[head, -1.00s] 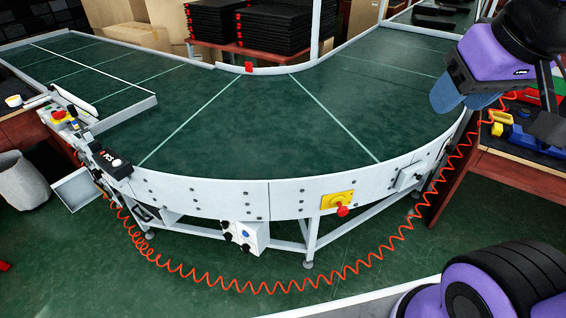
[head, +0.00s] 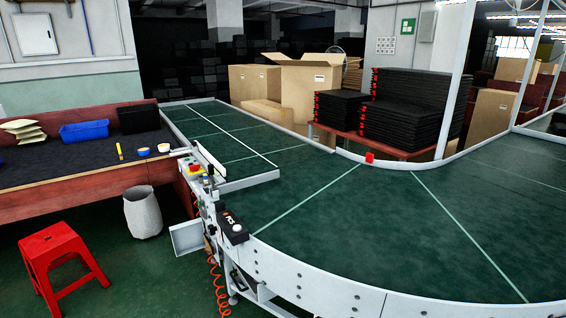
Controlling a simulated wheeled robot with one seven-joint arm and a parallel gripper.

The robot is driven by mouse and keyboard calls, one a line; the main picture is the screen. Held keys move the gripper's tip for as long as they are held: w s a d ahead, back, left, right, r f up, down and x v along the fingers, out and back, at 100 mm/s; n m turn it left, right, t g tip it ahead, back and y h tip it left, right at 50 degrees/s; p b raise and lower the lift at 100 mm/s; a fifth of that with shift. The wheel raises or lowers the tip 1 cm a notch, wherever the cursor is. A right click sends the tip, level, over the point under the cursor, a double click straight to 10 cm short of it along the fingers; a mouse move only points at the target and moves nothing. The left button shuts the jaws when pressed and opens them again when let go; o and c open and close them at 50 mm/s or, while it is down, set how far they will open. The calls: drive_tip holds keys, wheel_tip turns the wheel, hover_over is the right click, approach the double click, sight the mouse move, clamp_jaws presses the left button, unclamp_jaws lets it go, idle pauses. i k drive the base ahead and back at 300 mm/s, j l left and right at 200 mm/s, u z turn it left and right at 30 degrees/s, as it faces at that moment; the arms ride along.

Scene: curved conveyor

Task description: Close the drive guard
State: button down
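A pale grey panel (head: 187,237) sticks out from the outer side of the conveyor (head: 330,290), low down near the left end of the curve. It looks like the drive guard standing open, though I cannot see its hinge clearly. A gap shows between its outer edge and the conveyor frame. My gripper and arm are not in the head view now, so the gripper's state is hidden.
A red stool (head: 62,255) and a grey bin (head: 143,213) stand on the green floor left of the panel. A dark-topped workbench (head: 70,172) is behind them. An orange coiled cord (head: 218,290) hangs below the conveyor.

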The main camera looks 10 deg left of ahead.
sight(186, 238)
drive_tip(key=i+j, duration=0.2)
drive_tip(key=j, duration=0.45)
drive_tip(key=i+j, duration=0.2)
drive_tip(key=j, duration=0.4)
drive_tip(key=i+j+u, duration=0.1)
drive_tip(key=j, duration=0.55)
drive_tip(key=i+j, duration=0.35)
drive_tip(key=j, duration=0.25)
drive_tip(key=i+j, duration=0.2)
drive_tip(key=j, duration=0.4)
drive_tip(key=i+j+u, duration=0.1)
drive_tip(key=i+j, duration=0.15)
drive_tip(key=j, duration=0.35)
drive_tip(key=i+j, duration=0.25)
drive_tip(key=j, duration=0.35)
drive_tip(key=i+j, duration=0.2)
drive_tip(key=j, duration=0.4)
drive_tip(key=u, duration=0.05)
